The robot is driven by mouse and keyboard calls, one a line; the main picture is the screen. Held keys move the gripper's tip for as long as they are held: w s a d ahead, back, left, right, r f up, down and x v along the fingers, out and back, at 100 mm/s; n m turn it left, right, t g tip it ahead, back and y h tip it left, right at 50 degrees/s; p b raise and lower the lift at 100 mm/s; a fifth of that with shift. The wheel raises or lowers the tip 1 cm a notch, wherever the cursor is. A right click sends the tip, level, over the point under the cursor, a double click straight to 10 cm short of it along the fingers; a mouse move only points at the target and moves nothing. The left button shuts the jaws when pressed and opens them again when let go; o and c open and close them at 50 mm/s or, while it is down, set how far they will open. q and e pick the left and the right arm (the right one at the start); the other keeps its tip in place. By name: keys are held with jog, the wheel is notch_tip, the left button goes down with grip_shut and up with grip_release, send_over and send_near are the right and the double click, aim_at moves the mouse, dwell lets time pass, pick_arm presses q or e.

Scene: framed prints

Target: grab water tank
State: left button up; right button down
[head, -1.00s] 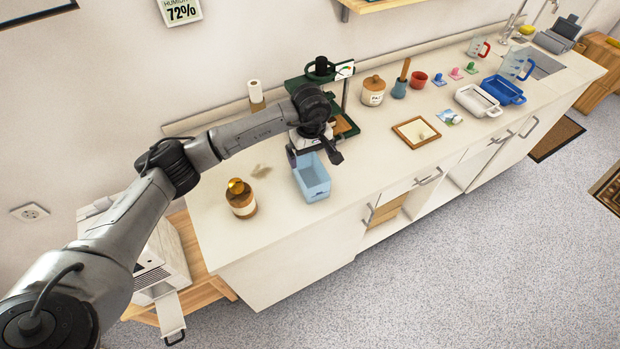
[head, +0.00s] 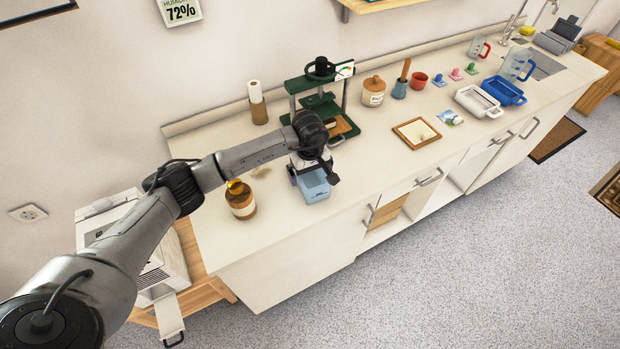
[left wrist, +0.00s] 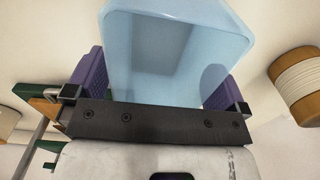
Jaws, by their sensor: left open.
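My right gripper is not in view.
A brown bottle (head: 240,200) stands on the counter just left of the tank. A green press-like stand (head: 320,98) and a paper towel roll (head: 257,102) are behind. A framed print (head: 416,132) lies to the right. The counter's front edge is near the tank.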

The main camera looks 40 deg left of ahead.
pick_arm(q)
jog(key=c, duration=0.9)
